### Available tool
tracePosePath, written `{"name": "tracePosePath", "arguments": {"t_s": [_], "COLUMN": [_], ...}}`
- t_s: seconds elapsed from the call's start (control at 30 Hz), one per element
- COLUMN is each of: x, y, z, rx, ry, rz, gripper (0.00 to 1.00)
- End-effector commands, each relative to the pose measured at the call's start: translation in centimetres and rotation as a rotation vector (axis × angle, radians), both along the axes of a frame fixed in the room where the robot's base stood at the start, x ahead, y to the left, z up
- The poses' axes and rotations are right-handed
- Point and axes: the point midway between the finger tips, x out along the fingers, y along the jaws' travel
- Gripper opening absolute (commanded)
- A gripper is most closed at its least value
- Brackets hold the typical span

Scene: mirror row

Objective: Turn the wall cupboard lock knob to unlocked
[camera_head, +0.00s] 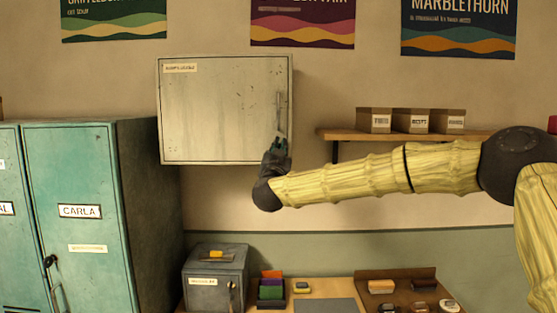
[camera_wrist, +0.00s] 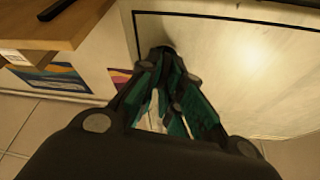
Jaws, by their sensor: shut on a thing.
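The wall cupboard (camera_head: 215,110) is a closed, pale, worn metal box with a label at its top left. Its door also fills the right of the wrist view (camera_wrist: 240,60), with a dark line along its edge. My gripper (camera_head: 281,140) is at the door's lower right corner, below a slim vertical handle (camera_head: 279,105). In the wrist view my gripper (camera_wrist: 168,52) has its fingertips closed together at a small dark round piece by the door edge, likely the lock knob. The fingers mostly hide the knob, so its turn position cannot be told.
A wooden shelf (camera_head: 345,134) with small labelled boxes is right of the cupboard, behind my arm. Teal lockers (camera_head: 80,160) stand at the left. A grey box (camera_head: 215,275) and small items are on the desk below. The wall beneath the cupboard is clear.

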Motion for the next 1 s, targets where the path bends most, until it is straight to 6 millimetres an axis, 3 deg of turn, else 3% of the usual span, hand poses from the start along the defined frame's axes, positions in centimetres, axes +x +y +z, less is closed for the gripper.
{"name": "tracePosePath", "arguments": {"t_s": [1.0], "x": [0.01], "y": [-0.36], "z": [-0.52], "rx": [0.927], "ry": [-0.001], "rz": [-0.001], "gripper": [0.00]}}
